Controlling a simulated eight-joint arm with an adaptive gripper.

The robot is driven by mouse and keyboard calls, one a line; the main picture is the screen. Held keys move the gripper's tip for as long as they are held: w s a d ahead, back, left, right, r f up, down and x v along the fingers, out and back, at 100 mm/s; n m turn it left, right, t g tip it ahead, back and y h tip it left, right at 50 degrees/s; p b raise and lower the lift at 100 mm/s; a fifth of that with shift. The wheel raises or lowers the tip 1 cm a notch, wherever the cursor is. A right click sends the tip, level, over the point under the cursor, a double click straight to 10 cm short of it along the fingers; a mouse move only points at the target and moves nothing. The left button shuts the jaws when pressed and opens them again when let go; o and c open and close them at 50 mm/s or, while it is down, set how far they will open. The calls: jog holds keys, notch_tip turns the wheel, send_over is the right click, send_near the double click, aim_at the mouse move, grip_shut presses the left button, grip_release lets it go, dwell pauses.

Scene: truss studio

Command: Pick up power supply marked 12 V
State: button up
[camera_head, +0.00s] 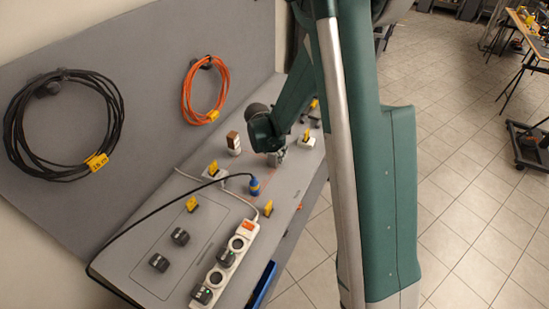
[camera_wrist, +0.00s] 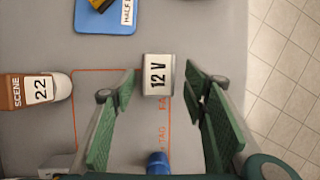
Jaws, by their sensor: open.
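The power supply marked 12 V (camera_wrist: 157,75) is a small pale box with black lettering on its upper face. In the wrist view it sits on the grey bench top, at the top edge of an orange outline. My gripper (camera_wrist: 160,92) is open, with its green-padded fingers on the left and right of the box. A gap shows on both sides, and nothing is held. In the head view my gripper (camera_head: 276,157) is low over the bench, partly hidden by my arm; I cannot make out the supply clearly there.
A brown and white block labelled SCENE 22 (camera_wrist: 36,91) stands left of the gripper. A blue plug (camera_wrist: 157,163) is below and a blue plate (camera_wrist: 108,16) above. A power strip (camera_head: 228,262) lies nearer. Orange (camera_head: 206,88) and black (camera_head: 62,120) cable coils hang on the panel.

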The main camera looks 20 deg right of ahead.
jog(key=shift+x, duration=1.95)
jog(key=shift+a, duration=0.1)
jog(key=shift+c, duration=0.6)
jog(key=c, duration=1)
